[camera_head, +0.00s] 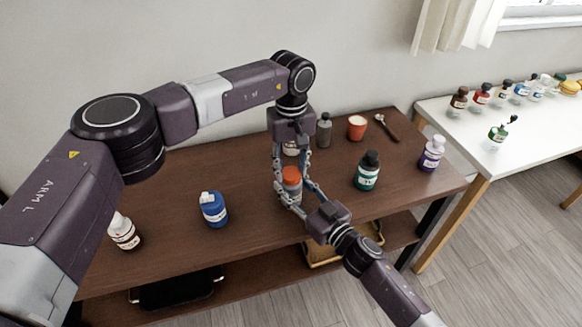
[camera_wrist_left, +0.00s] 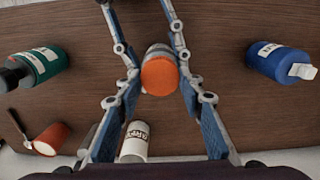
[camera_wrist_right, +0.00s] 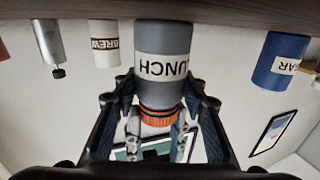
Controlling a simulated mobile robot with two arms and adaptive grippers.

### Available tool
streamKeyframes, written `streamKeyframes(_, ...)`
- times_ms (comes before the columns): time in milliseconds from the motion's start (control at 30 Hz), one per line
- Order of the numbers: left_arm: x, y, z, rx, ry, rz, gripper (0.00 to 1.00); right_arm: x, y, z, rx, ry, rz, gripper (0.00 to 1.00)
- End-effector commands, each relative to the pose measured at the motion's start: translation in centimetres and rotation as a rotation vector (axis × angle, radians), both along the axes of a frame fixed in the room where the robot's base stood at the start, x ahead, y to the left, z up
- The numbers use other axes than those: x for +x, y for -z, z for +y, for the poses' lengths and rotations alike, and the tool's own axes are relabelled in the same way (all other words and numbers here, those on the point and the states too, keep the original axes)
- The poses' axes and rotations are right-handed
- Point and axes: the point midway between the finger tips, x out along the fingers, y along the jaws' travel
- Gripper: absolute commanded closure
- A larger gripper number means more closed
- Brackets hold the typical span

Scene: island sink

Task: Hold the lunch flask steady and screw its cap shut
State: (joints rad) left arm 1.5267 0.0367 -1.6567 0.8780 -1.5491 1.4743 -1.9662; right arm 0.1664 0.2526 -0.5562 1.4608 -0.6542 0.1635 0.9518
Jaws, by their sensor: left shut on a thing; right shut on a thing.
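The lunch flask (camera_head: 290,195) is a grey cylinder with a white label, upright on the brown table. In the right wrist view the flask (camera_wrist_right: 163,48) appears upside down with "LUNCH" on its label. Its orange cap (camera_head: 291,174) sits on top; it also shows in the left wrist view (camera_wrist_left: 160,76) and right wrist view (camera_wrist_right: 158,117). How tight it is I cannot tell. My left gripper (camera_head: 291,168) comes from above and is shut on the cap. My right gripper (camera_head: 294,190) comes from the front right and is shut on the flask's body.
A blue bottle (camera_head: 214,209) and a white bottle (camera_head: 124,231) stand to the left. A teal bottle (camera_head: 368,171) and a purple-labelled bottle (camera_head: 432,153) stand to the right. Behind are a grey bottle (camera_head: 324,130), a red cup (camera_head: 356,127) and a wooden spoon (camera_head: 388,128).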

Motion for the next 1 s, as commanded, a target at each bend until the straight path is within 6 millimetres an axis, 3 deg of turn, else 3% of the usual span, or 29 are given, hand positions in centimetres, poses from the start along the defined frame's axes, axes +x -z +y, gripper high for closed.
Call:
streamKeyframes(300, 0.09, -0.04, -0.05, 0.000, 0.555, -0.002, 0.74, -0.04, 0.09, 0.00, -0.001, 0.000, 0.002, 1.00)
streamKeyframes(500, 0.10, -0.04, -0.07, 0.000, 0.837, -0.003, 0.74, -0.05, 0.09, 0.00, -0.001, 0.000, 0.002, 1.00)
streamKeyframes(667, 0.10, -0.04, -0.08, 0.000, 0.934, -0.003, 0.74, -0.06, 0.10, 0.01, -0.001, -0.001, 0.002, 1.00)
streamKeyframes(967, 0.11, -0.04, -0.08, 0.001, 0.941, -0.004, 0.74, -0.06, 0.11, 0.02, -0.001, -0.001, 0.002, 1.00)
streamKeyframes(1000, 0.12, -0.04, -0.07, 0.001, 0.940, -0.004, 0.60, -0.06, 0.11, 0.02, -0.001, -0.001, 0.002, 1.00)
